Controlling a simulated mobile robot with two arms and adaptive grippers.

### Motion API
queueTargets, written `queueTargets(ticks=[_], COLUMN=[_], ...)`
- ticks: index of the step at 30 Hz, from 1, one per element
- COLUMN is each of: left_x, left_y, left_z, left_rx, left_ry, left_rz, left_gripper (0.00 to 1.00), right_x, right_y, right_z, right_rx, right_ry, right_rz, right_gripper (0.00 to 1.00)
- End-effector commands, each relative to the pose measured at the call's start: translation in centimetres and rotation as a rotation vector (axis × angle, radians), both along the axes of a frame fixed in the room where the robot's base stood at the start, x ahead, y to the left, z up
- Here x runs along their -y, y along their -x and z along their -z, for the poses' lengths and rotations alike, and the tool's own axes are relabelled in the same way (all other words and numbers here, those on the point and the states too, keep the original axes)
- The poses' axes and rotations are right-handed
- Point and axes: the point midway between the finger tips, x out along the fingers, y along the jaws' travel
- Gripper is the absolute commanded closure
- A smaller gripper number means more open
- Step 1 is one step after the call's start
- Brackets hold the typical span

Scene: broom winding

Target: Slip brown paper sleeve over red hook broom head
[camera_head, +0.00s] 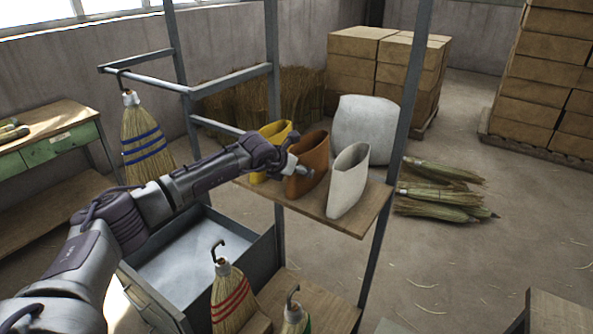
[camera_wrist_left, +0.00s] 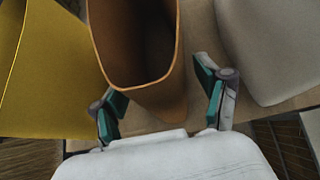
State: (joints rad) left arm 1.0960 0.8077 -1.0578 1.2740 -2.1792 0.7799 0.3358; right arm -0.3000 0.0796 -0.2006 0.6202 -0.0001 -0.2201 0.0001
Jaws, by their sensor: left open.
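The brown paper sleeve (camera_head: 308,160) stands upright on a wooden shelf (camera_head: 352,222), between a yellow sleeve and a white sleeve. My left gripper (camera_head: 294,170) is at the near side of the brown sleeve. In the left wrist view my left gripper (camera_wrist_left: 160,103) is open, its fingers apart on either side of the brown sleeve (camera_wrist_left: 150,85), whose open mouth faces the camera. Whether the fingers touch it I cannot tell. The broom with red bands (camera_head: 232,298) and a dark hook on top stands low at the front, below the shelf. My right gripper is not in view.
The yellow sleeve (camera_head: 272,132) and white sleeve (camera_head: 348,180) stand close on either side. A blue-banded broom (camera_head: 143,140) hangs from the metal rack. A green-banded broom (camera_head: 295,318) stands at the front. A grey metal bin (camera_head: 205,250) sits below my left arm.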

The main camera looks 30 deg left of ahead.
Motion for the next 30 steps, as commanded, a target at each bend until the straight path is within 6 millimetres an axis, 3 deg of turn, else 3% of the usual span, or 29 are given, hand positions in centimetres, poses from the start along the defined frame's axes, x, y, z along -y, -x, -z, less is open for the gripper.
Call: queueTargets(ticks=[1,9,12,30], left_x=[0.0,0.0,0.0,0.0], left_y=[0.0,0.0,0.0,0.0], left_z=[0.0,0.0,0.0,-3.1], left_rx=[0.000,0.000,0.000,0.000], left_ry=[0.000,0.000,0.000,0.000], left_rz=[0.000,0.000,0.000,-0.001], left_gripper=[0.27,0.69,0.73,0.73], right_x=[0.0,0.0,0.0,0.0], right_y=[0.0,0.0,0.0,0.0], right_z=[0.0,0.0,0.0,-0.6], right_rx=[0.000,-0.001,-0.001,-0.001], right_ry=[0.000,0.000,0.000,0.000], right_rz=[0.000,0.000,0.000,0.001], right_gripper=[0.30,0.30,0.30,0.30])
